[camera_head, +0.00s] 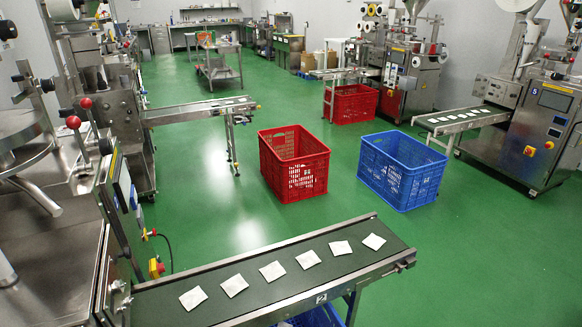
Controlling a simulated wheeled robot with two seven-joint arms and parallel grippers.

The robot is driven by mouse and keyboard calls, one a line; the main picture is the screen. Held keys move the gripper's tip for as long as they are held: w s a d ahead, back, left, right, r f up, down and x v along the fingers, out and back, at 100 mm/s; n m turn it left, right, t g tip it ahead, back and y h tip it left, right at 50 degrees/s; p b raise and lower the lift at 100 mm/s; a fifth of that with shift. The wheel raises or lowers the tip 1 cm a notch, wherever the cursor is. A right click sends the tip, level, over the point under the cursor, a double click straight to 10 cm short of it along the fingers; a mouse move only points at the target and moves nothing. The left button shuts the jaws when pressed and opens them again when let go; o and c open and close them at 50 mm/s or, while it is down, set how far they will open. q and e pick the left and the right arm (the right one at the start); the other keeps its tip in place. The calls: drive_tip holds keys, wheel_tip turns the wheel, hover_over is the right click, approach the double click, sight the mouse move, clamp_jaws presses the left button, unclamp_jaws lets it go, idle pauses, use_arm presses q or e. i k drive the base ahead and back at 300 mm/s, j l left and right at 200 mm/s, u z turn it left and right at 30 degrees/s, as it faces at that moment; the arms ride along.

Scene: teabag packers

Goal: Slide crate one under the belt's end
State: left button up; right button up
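A red crate (305,181) stands empty on the green floor in the middle, right of the end of the left belt (200,111) and clear of it. A blue crate (412,186) stands to its right, in front of the end of the right belt (462,119). Both have pale marks too small to read, so I cannot tell which is crate one. Another red crate (355,106) sits under the far belt's end. Part of another blue crate (318,317) shows under the near belt (250,291), mostly hidden. Neither of my grippers is in view.
White teabags lie on the belts. Belt legs (233,150) stand at the left belt's end. Packing machines (545,130) line both sides. A trolley (218,62) stands at the back. Green floor is open around the two middle crates and at the front right.

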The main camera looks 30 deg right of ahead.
sight(293, 179)
drive_tip(key=l+z, duration=0.15)
drive_tip(key=l, duration=2.65)
drive_tip(key=i+l, duration=0.15)
drive_tip(key=l, duration=0.2)
drive_tip(key=i+l+z, duration=0.1)
drive_tip(key=l, duration=0.3)
drive_tip(key=i+l, duration=0.4)
drive_tip(key=l, duration=0.3)
drive_tip(key=i+l+z, duration=0.1)
drive_tip(key=l, duration=0.25)
drive_tip(key=i+z, duration=0.15)
drive_tip(key=i, duration=0.9)
drive_tip(key=i+j+z, duration=0.15)
drive_tip(key=i, duration=0.9)
